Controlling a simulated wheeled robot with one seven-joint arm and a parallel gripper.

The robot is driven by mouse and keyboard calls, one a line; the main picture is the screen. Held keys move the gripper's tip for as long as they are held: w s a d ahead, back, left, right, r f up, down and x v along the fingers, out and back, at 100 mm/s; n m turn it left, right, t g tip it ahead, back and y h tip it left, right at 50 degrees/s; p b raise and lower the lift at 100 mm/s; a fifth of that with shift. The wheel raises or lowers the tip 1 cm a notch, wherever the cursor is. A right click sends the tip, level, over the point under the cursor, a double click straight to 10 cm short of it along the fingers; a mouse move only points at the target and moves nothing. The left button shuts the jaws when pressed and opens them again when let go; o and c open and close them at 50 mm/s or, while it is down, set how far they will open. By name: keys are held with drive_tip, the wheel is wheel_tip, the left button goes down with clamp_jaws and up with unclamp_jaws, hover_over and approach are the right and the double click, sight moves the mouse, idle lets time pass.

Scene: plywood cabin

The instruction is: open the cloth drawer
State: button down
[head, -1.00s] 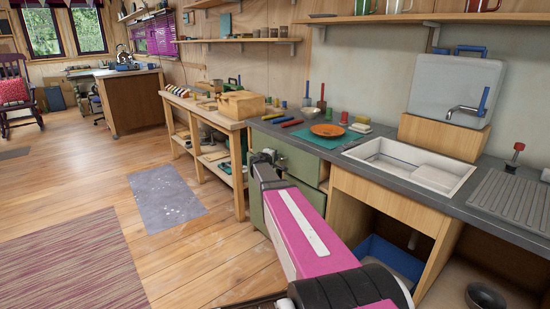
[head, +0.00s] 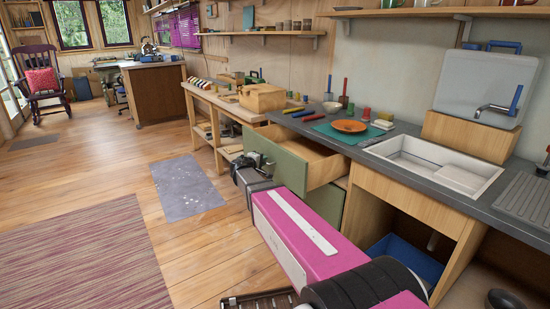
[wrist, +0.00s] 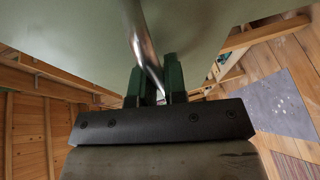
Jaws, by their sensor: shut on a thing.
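The cloth drawer, with a green front (head: 294,165), is pulled out from under the grey counter in the head view. Its bare wooden inside (head: 318,160) shows, and I see no cloth in the visible part. My gripper (head: 252,163) is at the left of the drawer front. In the wrist view my gripper's dark green fingers (wrist: 157,84) are shut on the round metal bar handle (wrist: 140,35), which runs across the pale green front (wrist: 215,35). The exact contact is partly hidden between the fingers.
Below the drawer is another green front (head: 329,207), closed. The counter (head: 400,168) holds a sink (head: 432,163), an orange plate (head: 349,126) and small items. A wooden workbench (head: 205,95) stands beyond the drawer. The floor at left is clear, with a grey mat (head: 185,188) and striped rug (head: 85,255).

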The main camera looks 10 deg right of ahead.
drive_tip(key=s+a, duration=0.2)
drive_tip(key=a, duration=0.3)
drive_tip(key=shift+a, duration=0.3)
drive_tip(key=shift+s, duration=0.1)
drive_tip(key=c, duration=1.2)
unclamp_jaws()
drive_tip(key=v, duration=1)
drive_tip(key=shift+s+a+r, duration=0.15)
drive_tip(key=shift+s+a, duration=0.1)
drive_tip(key=shift+s, duration=0.05)
